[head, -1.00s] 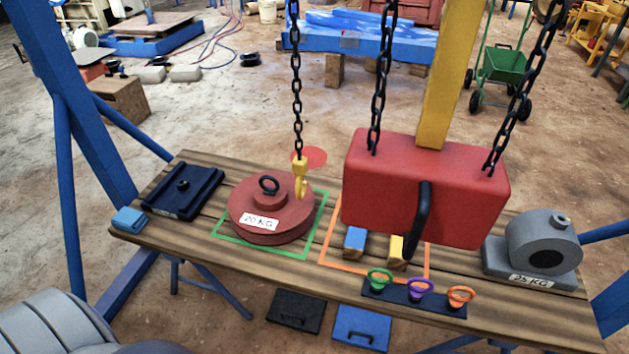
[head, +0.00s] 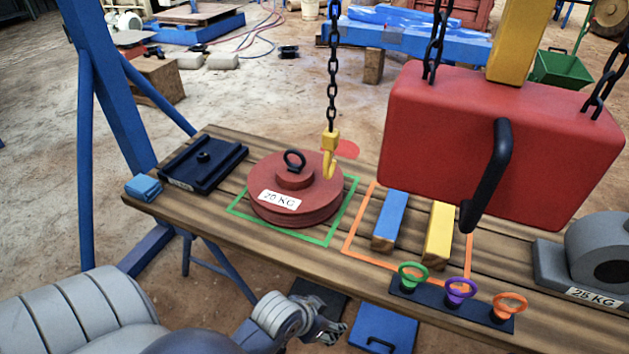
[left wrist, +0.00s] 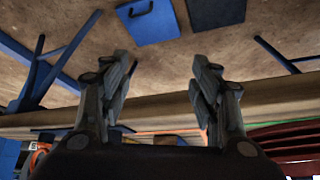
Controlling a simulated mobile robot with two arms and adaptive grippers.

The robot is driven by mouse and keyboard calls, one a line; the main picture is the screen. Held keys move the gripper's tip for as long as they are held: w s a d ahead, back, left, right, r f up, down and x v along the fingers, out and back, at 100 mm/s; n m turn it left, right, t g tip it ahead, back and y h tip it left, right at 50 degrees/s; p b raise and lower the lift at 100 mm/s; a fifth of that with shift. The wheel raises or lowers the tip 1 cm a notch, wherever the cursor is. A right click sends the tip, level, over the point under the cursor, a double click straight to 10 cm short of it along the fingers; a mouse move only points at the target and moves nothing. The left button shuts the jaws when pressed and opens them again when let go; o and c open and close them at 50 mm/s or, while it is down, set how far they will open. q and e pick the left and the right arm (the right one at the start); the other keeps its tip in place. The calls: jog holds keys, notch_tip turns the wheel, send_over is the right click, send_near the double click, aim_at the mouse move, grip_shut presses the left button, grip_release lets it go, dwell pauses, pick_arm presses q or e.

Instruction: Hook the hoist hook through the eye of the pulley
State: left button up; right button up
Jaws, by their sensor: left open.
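The yellow hoist hook (head: 330,154) hangs from a black chain (head: 333,70), just right of and in front of or beside the pulley's eye; no contact is clear. The red pulley (head: 318,191), labelled 20 KG, lies flat on the wooden bench inside a green square. Its dark eye (head: 294,160) stands upright on the hub. My left gripper (head: 335,333) is low in front of the bench, away from hook and pulley. In the left wrist view its fingers (left wrist: 165,95) are apart with nothing between them. My right gripper does not show.
A large red block (head: 440,130) with a black handle hangs on chains right of the hook. Blue (head: 391,220) and yellow (head: 439,235) blocks stand below it. Coloured rings (head: 457,291) line the bench's front edge. A blue frame post (head: 105,80) stands left.

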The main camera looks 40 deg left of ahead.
pick_arm(q)
jog(key=w+a+r+t, duration=0.35)
jog(key=w+r, duration=0.25)
jog(key=w, duration=0.3)
jog(key=n+t+y+b, duration=0.1)
jog(key=n+t+y, duration=0.4)
jog(key=t, duration=0.3)
send_near(328, 147)
jog(key=w, duration=0.1)
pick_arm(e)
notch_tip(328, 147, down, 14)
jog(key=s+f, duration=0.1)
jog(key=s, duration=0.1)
pick_arm(q)
jog(key=b+x, duration=0.1)
jog(key=x, duration=0.8)
jog(key=shift+w+a+f, duration=0.1)
jog(key=shift+a, duration=0.1)
jog(key=shift+x, duration=0.8)
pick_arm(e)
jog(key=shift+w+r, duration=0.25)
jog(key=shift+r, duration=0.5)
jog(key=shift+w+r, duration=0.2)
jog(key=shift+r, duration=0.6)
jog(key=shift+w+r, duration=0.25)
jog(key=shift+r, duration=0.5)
pick_arm(q)
grip_shut()
